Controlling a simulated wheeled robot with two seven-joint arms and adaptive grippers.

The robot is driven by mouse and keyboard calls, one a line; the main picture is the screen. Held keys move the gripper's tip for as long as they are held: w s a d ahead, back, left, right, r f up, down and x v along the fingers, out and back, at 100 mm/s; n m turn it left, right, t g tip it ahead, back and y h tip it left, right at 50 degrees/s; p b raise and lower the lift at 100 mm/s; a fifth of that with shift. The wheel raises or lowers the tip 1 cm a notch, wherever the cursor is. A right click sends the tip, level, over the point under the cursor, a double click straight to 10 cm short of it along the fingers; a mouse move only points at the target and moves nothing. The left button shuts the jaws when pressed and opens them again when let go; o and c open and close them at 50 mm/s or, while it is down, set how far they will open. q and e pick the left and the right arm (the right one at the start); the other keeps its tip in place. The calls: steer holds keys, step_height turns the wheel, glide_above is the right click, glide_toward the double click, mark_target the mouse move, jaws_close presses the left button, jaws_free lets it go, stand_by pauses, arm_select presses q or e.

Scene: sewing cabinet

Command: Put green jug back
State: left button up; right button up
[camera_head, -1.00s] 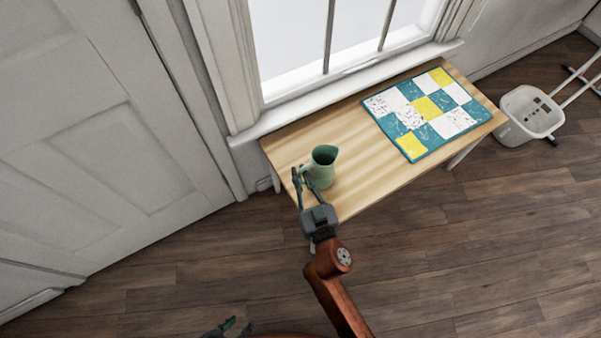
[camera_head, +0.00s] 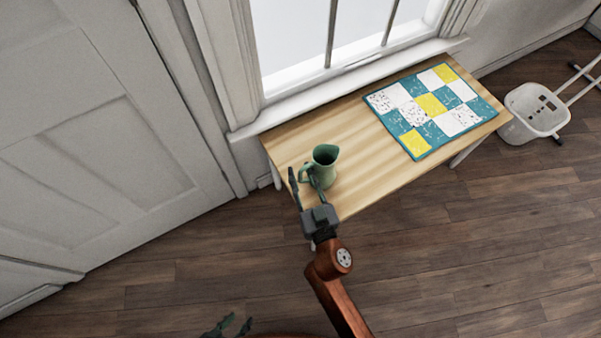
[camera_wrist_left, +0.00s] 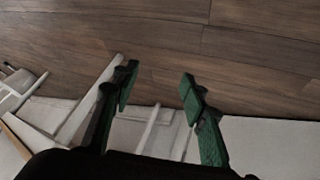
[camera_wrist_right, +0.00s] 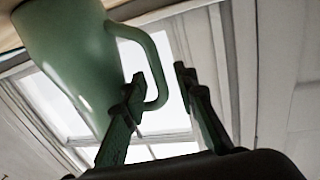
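The green jug (camera_head: 323,163) stands upright on the wooden table near its left end, with its handle toward the left. My right gripper (camera_head: 302,176) is at the handle side of the jug. In the right wrist view, the jug (camera_wrist_right: 68,55) fills the upper left, and its handle (camera_wrist_right: 158,65) reaches between the fingertips of my right gripper (camera_wrist_right: 158,80). These fingers are spread, with a gap beside the handle. My left gripper (camera_head: 228,327) is low at the bottom edge, far from the jug. In the left wrist view, my left gripper (camera_wrist_left: 158,85) is open and empty.
The wooden table (camera_head: 355,152) stands below a window (camera_head: 345,35). A teal, white and yellow patchwork piece (camera_head: 430,108) lies on its right part. A white door (camera_head: 80,130) is at left. Floor in front is clear.

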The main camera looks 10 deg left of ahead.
steer(key=shift+r, duration=0.2)
steer(key=shift+s+d, duration=0.15)
steer(key=shift+s, duration=0.15)
arm_select(q)
steer(key=s+a+r+g+p, duration=0.1)
steer(key=s+r+g+p, duration=0.1)
steer(key=r, duration=0.3)
steer(key=shift+s+a+g+y+p, duration=0.35)
steer(key=shift+s+p, duration=0.2)
steer(key=shift+p, duration=0.2)
arm_select(e)
steer(key=v, duration=1.1)
steer(key=shift+s, duration=0.15)
steer(key=shift+d, duration=0.15)
